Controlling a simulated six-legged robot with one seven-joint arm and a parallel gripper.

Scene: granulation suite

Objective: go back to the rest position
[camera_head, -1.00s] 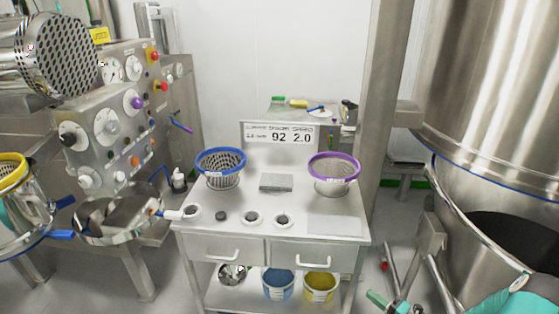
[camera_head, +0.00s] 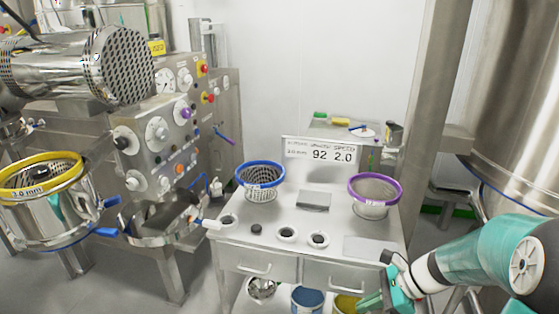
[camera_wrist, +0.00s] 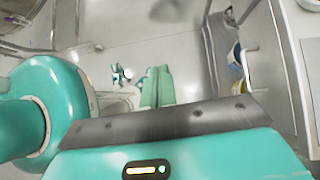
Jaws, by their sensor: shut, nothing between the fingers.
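My gripper (camera_head: 368,300) is at the lower right of the head view, at the end of my teal arm. It is in front of the right side of the steel cart, low down near its drawers. In the wrist view the two green fingers of my gripper (camera_wrist: 157,86) lie together, with nothing between them.
The steel cart (camera_head: 345,245) bears a blue-rimmed basket (camera_head: 260,182) and a purple-rimmed basket (camera_head: 375,194). Buckets (camera_head: 307,300) stand on its lower shelf. A control panel (camera_head: 160,135) and yellow-rimmed vessel (camera_head: 45,210) are left; a large steel vessel (camera_head: 515,110) is right.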

